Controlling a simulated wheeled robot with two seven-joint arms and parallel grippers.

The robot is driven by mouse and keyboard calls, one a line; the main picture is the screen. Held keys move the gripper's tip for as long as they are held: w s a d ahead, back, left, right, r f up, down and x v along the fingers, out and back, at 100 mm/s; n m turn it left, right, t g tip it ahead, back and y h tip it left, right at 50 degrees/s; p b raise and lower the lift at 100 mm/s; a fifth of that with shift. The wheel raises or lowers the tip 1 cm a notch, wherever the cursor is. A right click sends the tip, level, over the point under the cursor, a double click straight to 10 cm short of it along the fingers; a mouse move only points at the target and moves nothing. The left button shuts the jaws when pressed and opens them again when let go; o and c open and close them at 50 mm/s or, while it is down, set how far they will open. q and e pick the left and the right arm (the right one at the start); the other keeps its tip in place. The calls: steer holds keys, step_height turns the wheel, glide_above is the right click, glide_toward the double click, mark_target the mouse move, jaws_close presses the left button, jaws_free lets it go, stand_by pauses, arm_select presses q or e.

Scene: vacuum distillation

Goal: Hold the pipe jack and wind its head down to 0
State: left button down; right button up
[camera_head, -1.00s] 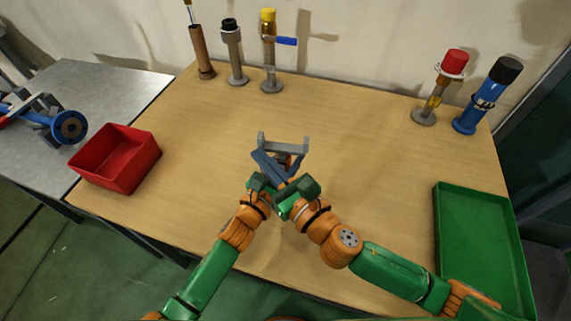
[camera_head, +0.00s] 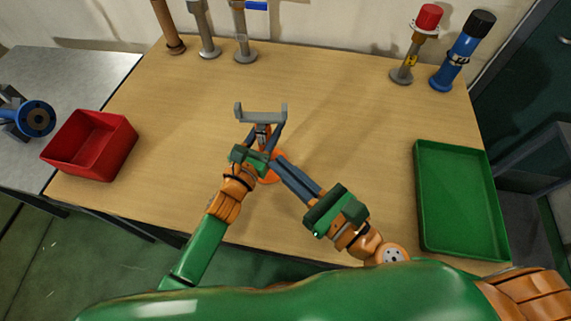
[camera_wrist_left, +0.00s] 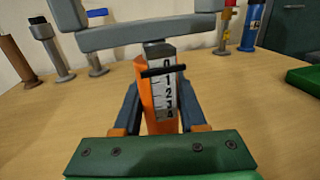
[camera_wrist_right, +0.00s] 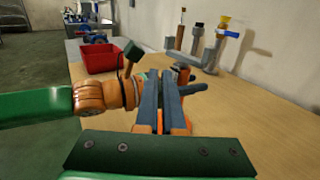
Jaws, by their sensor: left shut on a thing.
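The pipe jack has a grey U-shaped head (camera_head: 262,118) and an orange body (camera_wrist_left: 148,95), upright near the table's middle. In the left wrist view its white scale (camera_wrist_left: 168,95) is numbered from 0 downward; a black bar (camera_wrist_left: 163,70) crosses it just below the 0. My left gripper (camera_head: 262,140) is shut on the jack body, a finger on each side. My right gripper (camera_head: 275,160) lies right of and in front of the jack, its fingers pointing at it. Its fingers look close together with a narrow gap; whether they touch the jack is unclear.
A red bin (camera_head: 90,146) stands at the table's left and a green tray (camera_head: 455,195) at its right. Several upright tube fittings (camera_head: 243,35) stand along the back, including a blue one with a black cap (camera_head: 465,50). The wood between is clear.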

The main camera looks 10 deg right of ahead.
steer(key=o, duration=0.7)
steer(key=w+r+n+y, duration=0.1)
steer(key=w+a+r+n+y, duration=0.1)
steer(key=shift+r, duration=0.35)
step_height(320, 180, up, 6)
steer(key=f+n+g+h, duration=0.1)
steer(key=n+g+h, duration=0.3)
steer(key=n+g, duration=0.7)
glide_above(262, 115)
steer(key=a, duration=0.1)
steer(key=shift+w+a+r+m+g, duration=0.1)
steer(key=shift+w+r+m+g, duration=0.15)
steer(key=shift+m+g, duration=0.55)
steer(key=d+r+h, duration=0.1)
steer(key=d, duration=0.1)
steer(key=d+r+m+h, duration=0.1)
steer(key=d+r, duration=0.1)
steer(key=s+d+r+m+g+h, duration=0.1)
steer(key=d, duration=0.1)
steer(key=shift+r+h, duration=0.3)
steer(key=shift+h, duration=0.1)
steer(key=shift+m, duration=0.3)
steer(key=x, duration=0.7)
steer(key=d+x, duration=0.1)
steer(key=x, duration=0.3)
steer(key=shift+s+a+f, duration=0.15)
steer(key=shift+s+f, duration=0.05)
steer(key=shift+f, duration=0.15)
steer(key=shift+h, duration=0.3)
jaws_close()
